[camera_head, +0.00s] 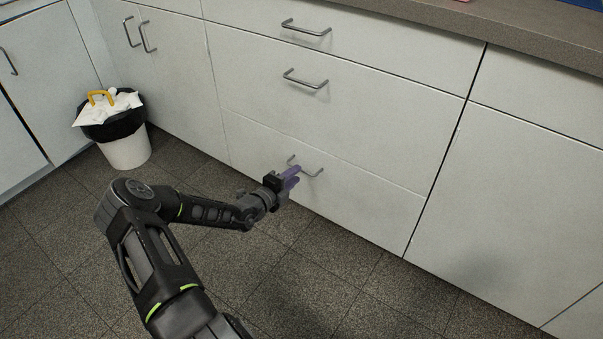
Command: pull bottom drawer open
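The bottom drawer (365,205) is a plain white front low in the cabinet, and it looks shut and flush. Its grey bar handle (314,174) shows near the top middle of the front. My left gripper (298,174) is at the left part of this handle, and its purple fingers hide part of the bar. The two fingers show apart with a small gap, so it looks open. Whether they touch the bar cannot be told. My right gripper is not in view.
Two more white drawers with bar handles (306,80) (306,29) are above. A white bin (126,152) with a black liner stands at the left by the cabinets. A countertop (520,32) runs along the upper right. The dark tiled floor (330,270) before the drawer is clear apart from my arm.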

